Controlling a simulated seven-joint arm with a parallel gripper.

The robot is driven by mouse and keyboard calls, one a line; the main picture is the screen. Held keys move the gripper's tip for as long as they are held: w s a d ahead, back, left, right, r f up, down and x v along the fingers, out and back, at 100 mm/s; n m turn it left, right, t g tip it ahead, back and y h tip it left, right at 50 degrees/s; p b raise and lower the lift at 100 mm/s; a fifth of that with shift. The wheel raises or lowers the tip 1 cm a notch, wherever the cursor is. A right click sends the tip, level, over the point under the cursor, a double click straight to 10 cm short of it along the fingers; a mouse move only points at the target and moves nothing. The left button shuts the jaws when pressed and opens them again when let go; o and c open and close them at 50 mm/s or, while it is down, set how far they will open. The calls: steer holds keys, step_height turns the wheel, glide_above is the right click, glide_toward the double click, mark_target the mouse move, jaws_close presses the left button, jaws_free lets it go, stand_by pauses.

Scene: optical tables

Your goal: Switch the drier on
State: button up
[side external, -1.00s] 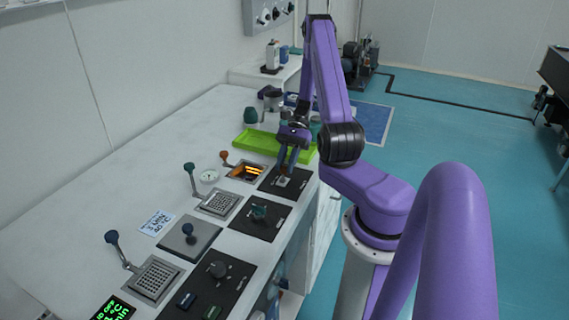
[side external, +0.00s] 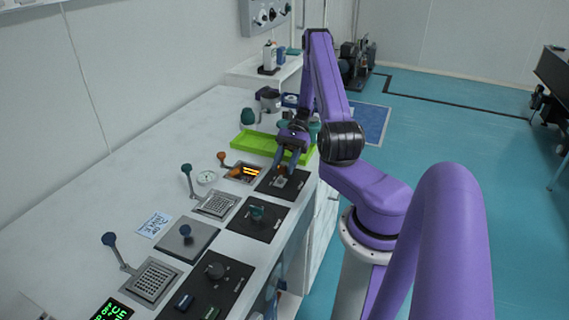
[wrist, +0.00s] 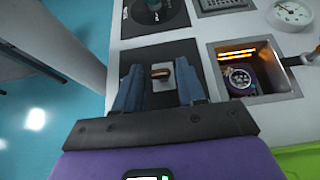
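The drier looks to be the square recess (side external: 243,173) with glowing orange bars, at the far end of the bench. In the wrist view this recess (wrist: 240,53) lies right of my gripper, with a round dial-like object (wrist: 240,78) inside. Left of it, on a black panel (wrist: 182,49), is a small switch with a pale base and brown lever (wrist: 160,73). My gripper (wrist: 160,82) is open, with its blue fingers on either side of the switch. I cannot tell whether they touch it. In the side view my gripper (side external: 287,168) is low over this panel.
A green tray (side external: 262,143) lies behind the recess. A lever with an orange knob (side external: 222,156) stands beside the recess. Nearer are a black knob panel (side external: 270,228), a grate (side external: 216,205) and a teal-knobbed lever (side external: 187,169). The left of the white bench is mostly clear.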

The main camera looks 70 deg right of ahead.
steer(key=shift+o, duration=0.3)
steer(key=v, duration=1.7)
steer(key=shift+d, duration=0.15)
steer(key=shift+r, duration=0.15)
steer(key=w+a+r+n+g+h, duration=0.2)
steer(key=w+a+n, duration=0.15)
steer(key=a, duration=0.35)
steer(key=w+a+r+n+g+h, duration=0.2)
steer(key=w+a+n+g, duration=0.1)
steer(key=w+a, duration=0.3)
steer(key=s+a+r+n+h, duration=0.25)
steer(key=a+n+h, duration=0.35)
steer(key=a, duration=0.9)
steer(key=s+a+r+n+t+h, duration=0.2)
steer(key=s+a+n+h, duration=0.1)
steer(key=s+a+n, duration=0.8)
steer(key=s+a+f+n+t+y, duration=0.1)
steer(key=s+a+n+t, duration=0.2)
steer(key=s+n, duration=0.4)
steer(key=s, duration=0.2)
steer(key=shift+s, duration=0.4)
